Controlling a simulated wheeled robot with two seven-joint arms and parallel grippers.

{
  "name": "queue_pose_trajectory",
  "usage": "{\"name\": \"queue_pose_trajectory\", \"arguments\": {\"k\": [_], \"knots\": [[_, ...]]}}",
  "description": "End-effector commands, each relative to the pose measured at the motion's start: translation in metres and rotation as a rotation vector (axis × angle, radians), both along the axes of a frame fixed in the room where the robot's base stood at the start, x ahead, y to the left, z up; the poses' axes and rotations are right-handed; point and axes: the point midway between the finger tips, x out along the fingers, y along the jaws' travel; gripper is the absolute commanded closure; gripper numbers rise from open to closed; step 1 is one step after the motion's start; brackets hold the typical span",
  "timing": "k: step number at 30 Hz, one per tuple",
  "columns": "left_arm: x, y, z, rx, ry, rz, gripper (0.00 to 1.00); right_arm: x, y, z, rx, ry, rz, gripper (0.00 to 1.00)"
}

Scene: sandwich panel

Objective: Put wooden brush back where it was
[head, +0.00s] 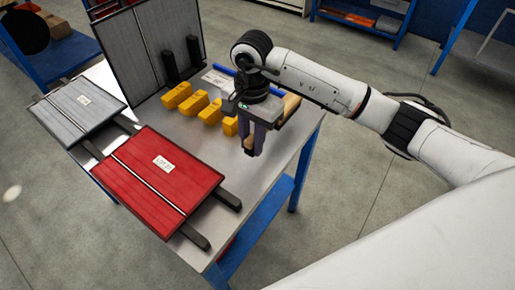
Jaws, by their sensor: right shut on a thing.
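My right gripper (253,148) is low over the right part of the metal table, with its fingers pointing down. It is shut on the wooden brush, which is mostly hidden behind the gripper. A tan wooden part of the brush (292,104) seems to show just right of the gripper body, and a small brown bit shows between the fingers. I cannot tell whether the brush touches the table. My left gripper is not in view.
Several yellow blocks (177,95) stand in a row left of the gripper. A red panel (158,177) and a grey panel (80,107) lie on dark bars. A large grey panel (136,48) stands upright behind. The table's front right (262,180) is bare.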

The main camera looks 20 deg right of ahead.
Motion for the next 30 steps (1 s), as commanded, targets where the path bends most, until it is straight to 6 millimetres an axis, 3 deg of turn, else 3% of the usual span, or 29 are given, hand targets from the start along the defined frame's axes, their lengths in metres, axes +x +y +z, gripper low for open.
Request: {"name": "queue_pose_trajectory", "arguments": {"k": [15, 25, 26, 29, 30], "knots": [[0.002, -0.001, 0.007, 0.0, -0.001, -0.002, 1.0, 0.0, 0.001, -0.056, 0.001, 0.0, 0.003, 1.0], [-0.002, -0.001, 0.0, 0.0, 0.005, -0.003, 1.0, 0.001, 0.001, -0.061, 0.001, -0.003, 0.005, 1.0], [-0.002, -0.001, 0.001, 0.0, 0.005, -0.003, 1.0, 0.0, 0.001, -0.061, 0.002, -0.003, 0.005, 0.77], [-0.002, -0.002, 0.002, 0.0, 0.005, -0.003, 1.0, 0.0, 0.001, -0.059, 0.002, -0.003, 0.005, 0.6], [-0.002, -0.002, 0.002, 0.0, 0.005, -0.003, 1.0, 0.0, 0.001, -0.059, 0.001, -0.002, 0.005, 0.6]]}}
